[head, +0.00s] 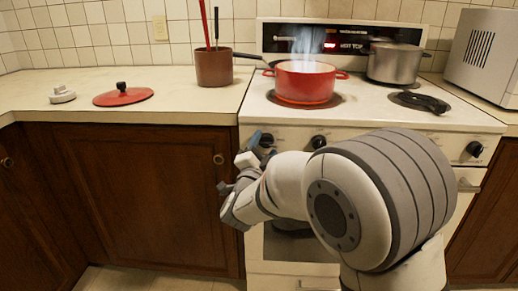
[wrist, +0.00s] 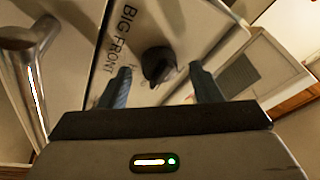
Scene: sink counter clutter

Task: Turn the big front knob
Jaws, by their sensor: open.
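In the wrist view, a dark knob (wrist: 158,66) sits on the stove's pale front panel, beside printed words reading "BIG FRONT". My gripper (wrist: 160,70) is open, one finger on each side of the knob in this view. The gap between the fingers is empty or spans only the knob's outline; I cannot tell whether they reach around it. No contact is visible. In the head view, my gripper (head: 240,162) is at the left end of the stove's front panel, by the leftmost knob (head: 268,140), which it partly hides. The knob labels cannot be read there.
More dark knobs (head: 318,141) line the stove front (head: 440,140). An oven handle (wrist: 35,75) is close at left in the wrist view. A steaming red pot (head: 305,82), a grey pot (head: 395,64) and a dark object (head: 424,102) are on the stove top.

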